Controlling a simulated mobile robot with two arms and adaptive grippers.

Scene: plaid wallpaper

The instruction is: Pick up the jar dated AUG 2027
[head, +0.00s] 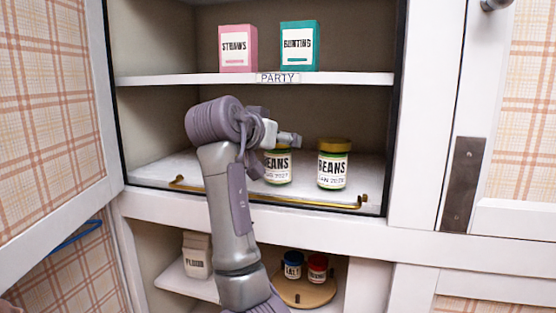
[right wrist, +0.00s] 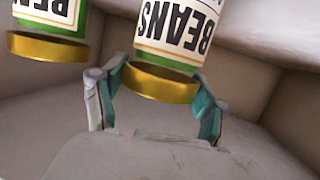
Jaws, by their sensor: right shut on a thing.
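Two bean jars with green bands, white labels and gold lids are on the middle shelf. The left jar (head: 278,168) is partly hidden by my right gripper (head: 288,138); the visible part of its small date line looks like AUG 2027. The right jar (head: 332,170) stands clear beside it, its date too small to read surely. In the right wrist view, which shows the jars upside down, my gripper (right wrist: 160,85) has its fingers on both sides of the gold lid of the held jar (right wrist: 180,30). The other jar (right wrist: 50,25) is to the left. My left gripper is out of view.
A brass rail (head: 265,197) runs along the shelf's front edge. The PARTY shelf (head: 180,79) above holds a pink STRAWS box (head: 237,48) and a teal BUNTING box (head: 299,46). Below are a FLOUR bag (head: 197,256) and two small jars on a round board (head: 305,295).

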